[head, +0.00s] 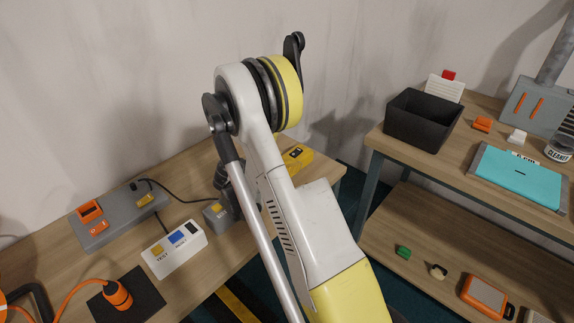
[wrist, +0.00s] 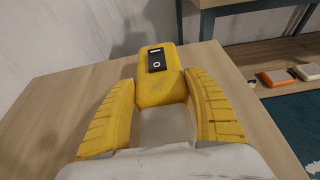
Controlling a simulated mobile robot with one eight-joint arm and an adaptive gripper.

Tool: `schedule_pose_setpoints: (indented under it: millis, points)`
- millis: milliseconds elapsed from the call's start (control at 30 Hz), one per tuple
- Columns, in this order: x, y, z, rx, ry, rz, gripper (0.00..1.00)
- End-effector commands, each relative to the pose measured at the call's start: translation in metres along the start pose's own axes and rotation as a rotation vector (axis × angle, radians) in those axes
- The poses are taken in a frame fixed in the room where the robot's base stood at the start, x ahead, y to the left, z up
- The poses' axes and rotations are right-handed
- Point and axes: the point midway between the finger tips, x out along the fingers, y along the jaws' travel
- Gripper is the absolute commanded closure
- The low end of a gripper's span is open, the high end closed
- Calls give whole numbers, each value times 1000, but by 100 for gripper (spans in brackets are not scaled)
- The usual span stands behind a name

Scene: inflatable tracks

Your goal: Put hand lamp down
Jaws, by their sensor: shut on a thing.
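The hand lamp (wrist: 148,93) is yellow with a grey part nearer me and a small black panel on top. In the wrist view it sits between the two yellow ribbed fingers of my gripper (wrist: 160,82), which is shut on it. The wooden table top (wrist: 60,100) lies below. I cannot tell whether the lamp touches it. In the head view the lamp's yellow end (head: 298,157) shows past my arm, over the right end of the left table (head: 205,170). My arm hides most of the gripper there.
Left of the lamp on the table are a white box with coloured buttons (head: 174,249), a grey box with orange parts (head: 118,214) and an orange plug on a black mat (head: 117,294). A shelf unit (head: 470,205) with a black bin (head: 422,119) stands at right, across a gap.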

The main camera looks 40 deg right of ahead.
Motion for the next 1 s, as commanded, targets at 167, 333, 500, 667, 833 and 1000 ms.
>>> schedule_pose_setpoints:
  millis: [167,333,500,667,833,1000]
  points:
    - [-1,0,2,0,-1,0,80]
    - [0,0,-1,0,0,0,20]
    - [0,0,-1,0,0,0,16]
    - [0,0,0,0,0,0,16]
    - [-18,1,4,-2,0,3,16]
    - [-56,1,6,-2,0,4,16]
